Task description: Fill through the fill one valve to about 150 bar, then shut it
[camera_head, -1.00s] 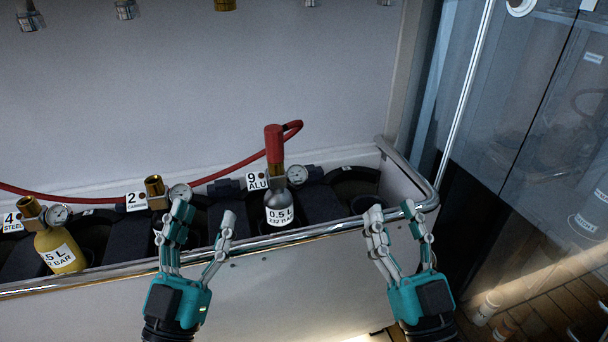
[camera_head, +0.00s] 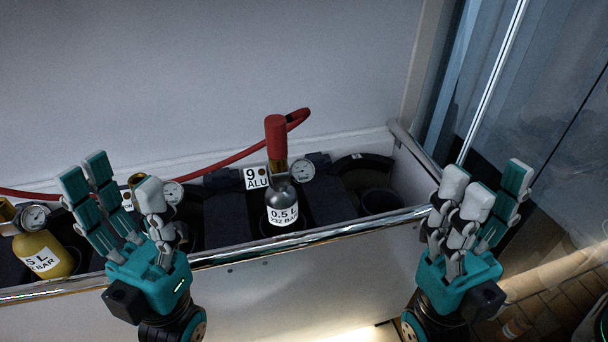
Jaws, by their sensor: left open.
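A grey cylinder (camera_head: 282,207) marked 0.5 L stands upright in the rack by the label 9 ALU. A red fitting (camera_head: 276,138) sits on its top, with a red hose (camera_head: 225,162) running behind it. A round gauge (camera_head: 302,171) is just to its right; its needle is too small to read. My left gripper (camera_head: 125,190) is open and empty in front of the rack, partly hiding a brass valve and a second gauge (camera_head: 172,192). My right gripper (camera_head: 487,190) is open and empty, right of the rack's front rail. No fill one valve label shows in this view.
A yellow cylinder (camera_head: 42,256) with a gauge (camera_head: 34,217) stands at the far left. A chrome rail (camera_head: 310,237) runs along the rack's front. An empty dark holder (camera_head: 381,202) is at the rack's right end. A glass panel (camera_head: 560,80) stands at the right.

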